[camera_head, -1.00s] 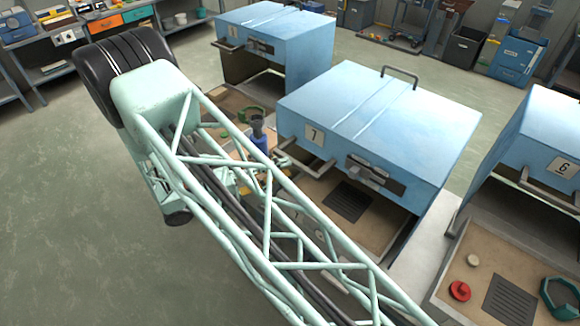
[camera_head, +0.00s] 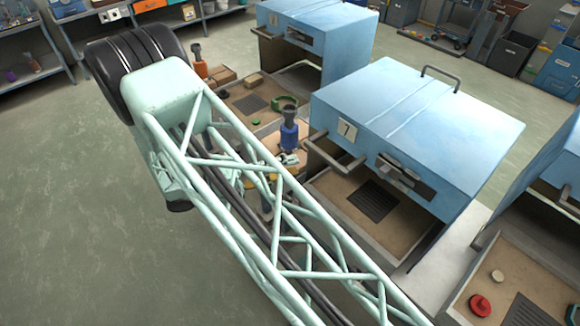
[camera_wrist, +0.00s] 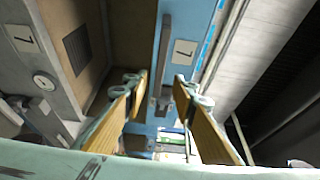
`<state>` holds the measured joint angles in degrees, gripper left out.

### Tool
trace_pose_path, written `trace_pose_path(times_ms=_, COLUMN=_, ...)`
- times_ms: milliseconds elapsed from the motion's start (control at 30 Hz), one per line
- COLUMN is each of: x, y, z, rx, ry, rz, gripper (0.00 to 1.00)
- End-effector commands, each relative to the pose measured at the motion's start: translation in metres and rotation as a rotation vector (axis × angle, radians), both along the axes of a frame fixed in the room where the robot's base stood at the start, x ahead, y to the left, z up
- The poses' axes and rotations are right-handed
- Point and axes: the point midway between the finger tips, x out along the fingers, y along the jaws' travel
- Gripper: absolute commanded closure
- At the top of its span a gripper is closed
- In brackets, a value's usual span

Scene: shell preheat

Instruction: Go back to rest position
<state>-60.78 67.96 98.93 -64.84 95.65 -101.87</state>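My gripper (camera_wrist: 158,88) is open in the wrist view. Its two wooden-faced fingers stand apart with nothing between them. Behind the gap is the blue front of a station with a "7" plate (camera_wrist: 184,52). In the head view the blue station 7 (camera_head: 425,115) stands right of my arm, its hood above a sandy tray with a dark grate (camera_head: 374,201).
Another blue station (camera_head: 345,30) stands behind, and one is cut off at the right edge with a red round piece (camera_head: 480,305) in its tray. A blue bottle-like tool (camera_head: 289,132) stands between trays near my arm. Open floor (camera_head: 75,210) lies at left.

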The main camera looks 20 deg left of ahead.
Motion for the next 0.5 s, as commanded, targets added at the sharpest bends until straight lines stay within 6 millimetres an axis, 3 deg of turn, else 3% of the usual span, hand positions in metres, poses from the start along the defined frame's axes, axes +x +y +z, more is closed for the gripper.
trace_pose_path(times_ms=500, x=0.0022, y=-0.0066, z=0.0058, rx=0.023, ry=-0.014, rz=-0.019, gripper=0.75)
